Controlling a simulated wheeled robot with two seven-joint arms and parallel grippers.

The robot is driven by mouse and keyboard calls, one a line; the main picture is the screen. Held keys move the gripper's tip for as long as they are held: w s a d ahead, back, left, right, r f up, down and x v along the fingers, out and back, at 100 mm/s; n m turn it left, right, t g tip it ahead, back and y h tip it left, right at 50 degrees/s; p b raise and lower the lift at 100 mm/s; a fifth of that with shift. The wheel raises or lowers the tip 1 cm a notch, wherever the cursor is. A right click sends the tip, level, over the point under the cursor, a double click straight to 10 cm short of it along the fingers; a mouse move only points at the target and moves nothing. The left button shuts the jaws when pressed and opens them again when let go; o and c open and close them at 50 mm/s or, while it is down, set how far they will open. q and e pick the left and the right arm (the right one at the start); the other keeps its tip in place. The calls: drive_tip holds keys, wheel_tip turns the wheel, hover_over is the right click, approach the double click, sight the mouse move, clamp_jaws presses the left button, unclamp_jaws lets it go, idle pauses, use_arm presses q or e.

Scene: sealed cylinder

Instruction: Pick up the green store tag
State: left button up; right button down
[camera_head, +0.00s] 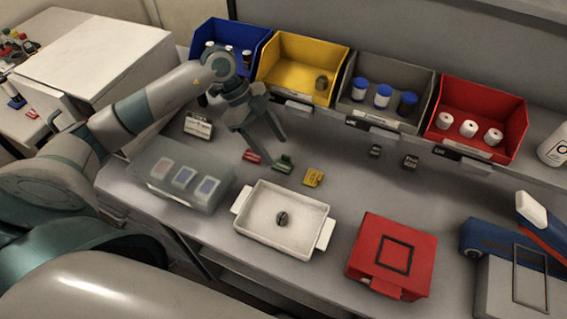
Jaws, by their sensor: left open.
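The green store tag (284,163) lies on the grey bench between a red tag (252,156) and a yellow tag (313,177). My left gripper (269,150) comes in from the left with its two fingers apart and pointing down. In the picture its fingertips are just above and left of the green tag, with nothing between them. I cannot tell how high they are over the bench. My right gripper is not in view.
Blue (228,41), yellow (301,66), grey (387,91) and red (477,118) bins line the back. A white tray (262,240) holding a small dark part, a clear-lidded box (158,190) and a red box (392,254) stand in front. A blue device (490,240) is at right.

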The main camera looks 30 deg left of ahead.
sight(286, 166)
use_arm(q)
drive_tip(key=p+x, duration=0.2)
drive_tip(key=x, duration=0.1)
drive_tip(key=shift+d+f, duration=0.2)
drive_tip(key=shift+f, duration=0.1)
drive_tip(key=shift+d+f, duration=0.2)
drive_tip(key=shift+f, duration=0.35)
drive_tip(key=c, duration=1.1)
